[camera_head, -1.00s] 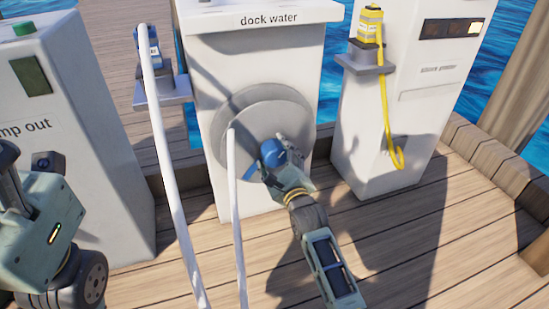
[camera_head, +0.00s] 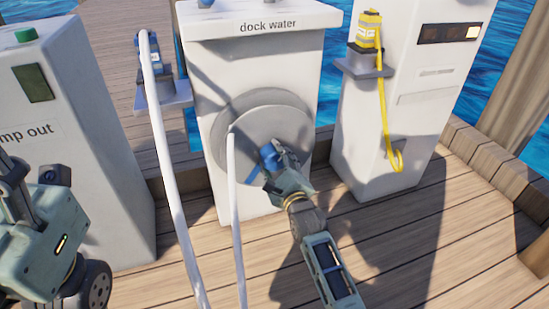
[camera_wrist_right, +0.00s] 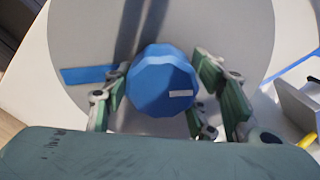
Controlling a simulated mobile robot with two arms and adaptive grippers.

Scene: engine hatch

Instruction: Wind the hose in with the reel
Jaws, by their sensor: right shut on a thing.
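The grey reel (camera_head: 222,125) is on the front of the white dock water pedestal (camera_head: 275,60). A white hose (camera_head: 236,220) hangs from the reel's left side down to the lower edge of the head view. My right gripper (camera_head: 270,157) is at the reel, shut on the blue crank knob (camera_head: 266,151). In the right wrist view the faceted knob (camera_wrist_right: 162,82) sits between the two fingers, with the blue crank arm (camera_wrist_right: 85,75) behind it to the left. My left gripper (camera_head: 30,200) is partly in view at the left edge; its fingers are not clear.
A thicker white hose (camera_head: 170,170) runs from a blue nozzle (camera_head: 150,50) on a side shelf. A pump-out pedestal (camera_head: 80,140) stands left. A pedestal with a yellow cable (camera_head: 384,120) stands right. Wooden deck (camera_head: 430,230) is open at front right.

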